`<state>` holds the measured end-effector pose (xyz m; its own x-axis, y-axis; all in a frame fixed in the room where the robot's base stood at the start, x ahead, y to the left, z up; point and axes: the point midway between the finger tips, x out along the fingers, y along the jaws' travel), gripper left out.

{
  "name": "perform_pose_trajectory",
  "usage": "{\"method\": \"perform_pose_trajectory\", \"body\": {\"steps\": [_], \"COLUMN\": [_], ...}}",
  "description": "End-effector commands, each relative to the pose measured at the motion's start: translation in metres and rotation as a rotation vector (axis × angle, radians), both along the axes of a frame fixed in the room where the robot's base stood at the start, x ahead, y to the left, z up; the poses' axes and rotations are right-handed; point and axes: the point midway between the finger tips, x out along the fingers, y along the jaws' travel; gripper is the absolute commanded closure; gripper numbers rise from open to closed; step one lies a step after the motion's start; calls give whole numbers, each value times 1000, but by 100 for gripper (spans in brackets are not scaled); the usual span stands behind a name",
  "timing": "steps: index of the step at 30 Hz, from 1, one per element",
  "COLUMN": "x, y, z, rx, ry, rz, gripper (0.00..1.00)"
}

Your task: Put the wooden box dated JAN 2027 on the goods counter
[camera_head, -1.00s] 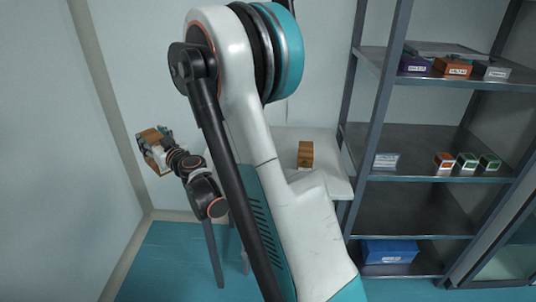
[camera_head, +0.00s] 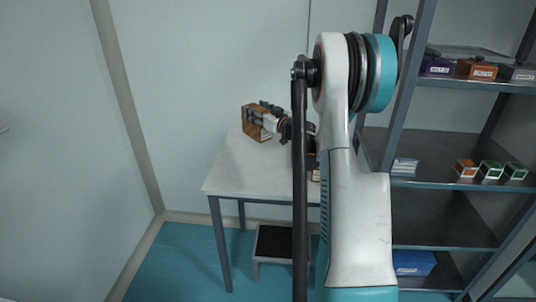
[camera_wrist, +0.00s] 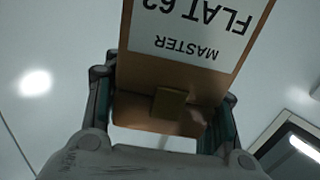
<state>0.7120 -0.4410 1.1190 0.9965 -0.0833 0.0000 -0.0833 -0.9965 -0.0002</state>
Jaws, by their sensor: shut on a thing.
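My gripper (camera_head: 264,119) is shut on a wooden box (camera_head: 250,124), held in the air over the back left of a white-topped table (camera_head: 235,175), which may be the goods counter. In the wrist view the box (camera_wrist: 135,80) fills the space between the fingers of my gripper (camera_wrist: 168,90). Its white label reads "MASTER" and "FLAT 62", upside down and cut off. No date is readable. A second small wooden thing (camera_head: 315,175) on the table is almost wholly hidden by my arm.
A grey metal shelf unit (camera_head: 440,145) stands at the right with small boxes (camera_head: 490,170) and a blue box (camera_head: 412,262) low down. A dark-topped step stool (camera_head: 272,243) is beneath the table. The table's front left is bare. Walls close off the left and back.

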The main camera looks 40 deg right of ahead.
Motion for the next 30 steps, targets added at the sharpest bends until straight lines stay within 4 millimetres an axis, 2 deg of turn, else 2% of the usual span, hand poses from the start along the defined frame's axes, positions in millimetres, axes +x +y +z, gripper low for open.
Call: {"method": "perform_pose_trajectory", "body": {"steps": [1,12,16,23,30], "x": [0,1,1,0,0], "y": [0,0,1,1,1], "z": [-17,-101,-119,-131,-164], "rx": [1,1,1,1,1], "ry": [0,0,-1,0,0], "rz": [0,0,0,0,0], "gripper": [100,100,100,100,100]}}
